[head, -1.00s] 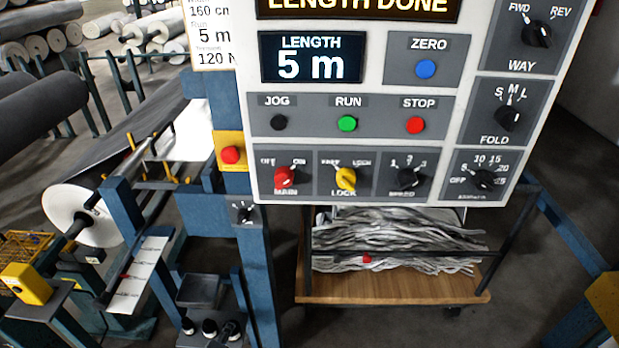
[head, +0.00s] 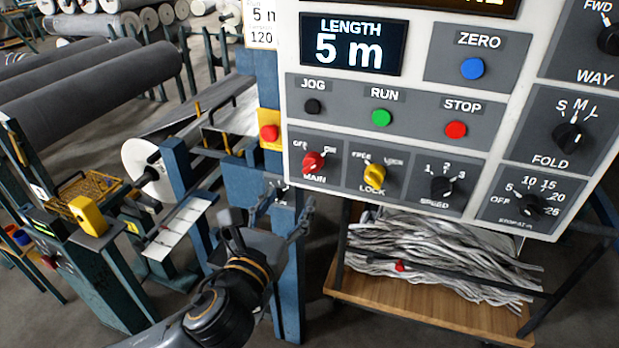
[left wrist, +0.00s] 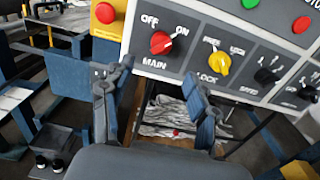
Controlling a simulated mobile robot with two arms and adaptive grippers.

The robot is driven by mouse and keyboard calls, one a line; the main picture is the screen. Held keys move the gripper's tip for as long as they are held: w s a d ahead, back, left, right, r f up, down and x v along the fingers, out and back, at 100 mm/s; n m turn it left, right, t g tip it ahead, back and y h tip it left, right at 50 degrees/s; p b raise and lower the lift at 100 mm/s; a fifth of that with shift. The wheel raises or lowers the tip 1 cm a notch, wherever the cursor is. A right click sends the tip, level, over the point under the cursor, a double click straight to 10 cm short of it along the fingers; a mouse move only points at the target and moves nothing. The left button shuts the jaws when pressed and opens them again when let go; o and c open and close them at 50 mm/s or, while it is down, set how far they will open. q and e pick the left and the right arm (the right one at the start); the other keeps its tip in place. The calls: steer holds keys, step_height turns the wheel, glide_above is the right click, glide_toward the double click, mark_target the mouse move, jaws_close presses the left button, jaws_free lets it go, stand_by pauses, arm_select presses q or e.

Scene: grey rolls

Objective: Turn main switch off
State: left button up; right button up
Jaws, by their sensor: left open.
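The main switch is a red rotary knob (head: 313,162) at the lower left of the white control panel (head: 292,100), with OFF at its upper left and ON at its upper right. In the left wrist view the red knob (left wrist: 161,43) shows above the fingers, its pointer turned toward ON. My left gripper (head: 290,206) is open and empty, below and a little left of the knob, apart from it. In the left wrist view its two fingers (left wrist: 157,92) stand spread. My right gripper is not in view.
Beside the main switch is a yellow LOCK knob (head: 374,174), then a black SPEED knob (head: 443,187). A red button on a yellow plate (head: 269,133) sits left of the panel. A wooden cart (head: 430,308) with grey cloth stands below.

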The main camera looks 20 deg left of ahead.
mark_target(309, 170)
arm_select(q)
steer(key=w, duration=0.3)
steer(key=w+p, duration=0.1)
steer(key=w, duration=0.2)
steer(key=w+p, duration=0.1)
steer(key=w, duration=0.3)
steer(key=shift+d, duration=0.25)
steer(key=shift+w+p, duration=0.3)
steer(key=shift+w, duration=0.2)
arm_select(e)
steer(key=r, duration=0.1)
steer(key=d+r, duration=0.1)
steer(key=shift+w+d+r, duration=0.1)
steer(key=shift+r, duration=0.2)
arm_select(q)
steer(key=c, duration=1.2)
